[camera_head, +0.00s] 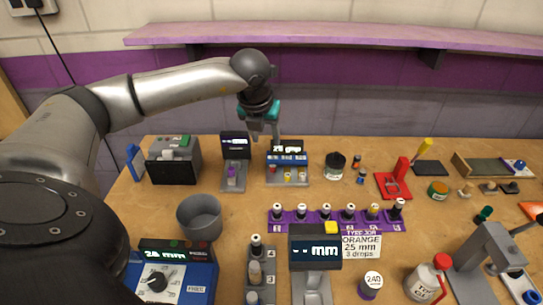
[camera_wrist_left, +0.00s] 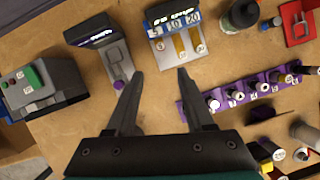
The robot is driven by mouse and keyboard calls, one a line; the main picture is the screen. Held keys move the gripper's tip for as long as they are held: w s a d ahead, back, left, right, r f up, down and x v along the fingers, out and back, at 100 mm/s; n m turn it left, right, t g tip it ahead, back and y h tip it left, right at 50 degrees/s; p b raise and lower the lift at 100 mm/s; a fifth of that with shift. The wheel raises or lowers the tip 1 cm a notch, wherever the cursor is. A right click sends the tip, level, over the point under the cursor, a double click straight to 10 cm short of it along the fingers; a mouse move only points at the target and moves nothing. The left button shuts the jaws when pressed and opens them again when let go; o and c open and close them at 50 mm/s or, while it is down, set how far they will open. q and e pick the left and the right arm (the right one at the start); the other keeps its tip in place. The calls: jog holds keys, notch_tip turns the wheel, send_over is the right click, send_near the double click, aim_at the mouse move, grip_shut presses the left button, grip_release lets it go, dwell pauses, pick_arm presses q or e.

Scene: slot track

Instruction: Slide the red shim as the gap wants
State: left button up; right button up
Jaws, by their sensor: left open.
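The gap device (camera_head: 288,160) stands behind the middle of the table, with a lit mm display, a blue strip and a grey base with small pieces. It also shows in the left wrist view (camera_wrist_left: 173,30), where its strip reads 5, 10 and 20. A small reddish piece (camera_head: 272,169) sits at its left in the head view, perhaps the red shim; it is too small to be sure. My left gripper (camera_head: 264,138) is open and empty. Its fingers point down above and behind the device's left side, apart from it. My right gripper is not in view.
A grey display stand with a purple knob (camera_head: 232,173) is left of the device, beside a dark box (camera_head: 174,160). A purple rack of bottles (camera_head: 337,219) lies in front. A dark jar (camera_head: 335,164) and red stand (camera_head: 394,184) are to the right.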

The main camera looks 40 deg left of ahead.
aim_at(272, 167)
pick_arm(q)
jog(key=b+x, duration=0.1)
jog(key=x, duration=0.5)
jog(key=b+x, duration=0.1)
jog(key=x, duration=0.6)
jog(key=shift+d+f, duration=0.15)
jog(key=shift+f, duration=0.25)
jog(key=shift+w+f, duration=0.15)
jog(key=shift+f, duration=0.4)
grip_shut()
dwell(0.4)
